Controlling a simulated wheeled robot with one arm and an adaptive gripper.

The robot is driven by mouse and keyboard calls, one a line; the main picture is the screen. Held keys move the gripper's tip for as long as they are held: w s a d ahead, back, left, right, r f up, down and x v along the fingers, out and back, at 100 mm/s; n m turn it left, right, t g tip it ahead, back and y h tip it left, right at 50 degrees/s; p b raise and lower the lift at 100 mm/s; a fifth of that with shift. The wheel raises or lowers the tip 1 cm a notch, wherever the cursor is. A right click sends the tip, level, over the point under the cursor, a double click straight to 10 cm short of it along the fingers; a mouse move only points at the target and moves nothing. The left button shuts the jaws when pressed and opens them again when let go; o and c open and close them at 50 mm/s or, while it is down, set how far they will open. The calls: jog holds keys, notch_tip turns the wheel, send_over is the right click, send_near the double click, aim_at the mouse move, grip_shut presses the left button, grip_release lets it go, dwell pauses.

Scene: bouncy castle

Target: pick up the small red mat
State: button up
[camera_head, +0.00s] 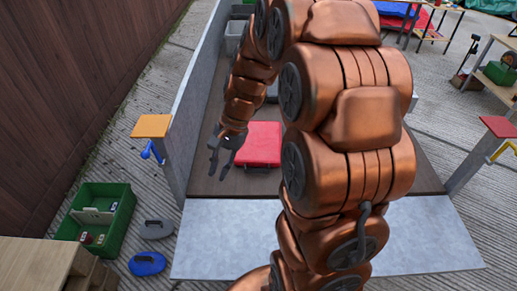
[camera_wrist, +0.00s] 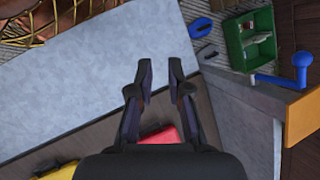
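A flat red mat (camera_head: 262,142) lies on the dark floor of a grey-walled bay, just right of my gripper in the head view. My arm passes close to its right edge. My gripper (camera_head: 220,172) is open and empty, with its fingers apart, pointing down at the mat's left side. In the wrist view my open fingers (camera_wrist: 160,78) have nothing between them. A red patch (camera_wrist: 162,134), apparently the mat, shows between the finger bases, mostly hidden by the gripper body.
A pale grey ramp panel (camera_head: 230,240) lies in front. A green crate (camera_head: 118,216), a grey item (camera_head: 156,229) and a blue item (camera_head: 147,264) lie lower left. A yellow thing (camera_wrist: 62,171) shows at the wrist view's bottom.

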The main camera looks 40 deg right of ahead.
jog(key=w+d+f+m+t+y+b, duration=0.1)
jog(key=w+d+f+m+b, duration=0.25)
jog(key=w+d+f, duration=0.3)
jog(key=m+t+b, duration=0.5)
jog(key=m+b, duration=0.2)
jog(key=m, duration=0.4)
send_near(256, 170)
jog(key=shift+w+a+f+y, duration=0.15)
jog(key=shift+w+a+f, duration=0.1)
jog(key=shift+f, duration=0.25)
jog(key=shift+w+a+f+y, duration=0.15)
jog(key=shift+a+f, duration=0.15)
jog(key=shift+f, duration=0.15)
jog(key=shift+d+f+m, duration=0.1)
jog(key=shift+f+m, duration=0.15)
jog(key=shift+w+f, duration=0.15)
jog(key=shift+f, duration=0.1)
jog(key=shift+b+x, duration=0.4)
jog(key=shift+x, duration=3.1)
jog(key=shift+w+r, duration=0.15)
grip_shut()
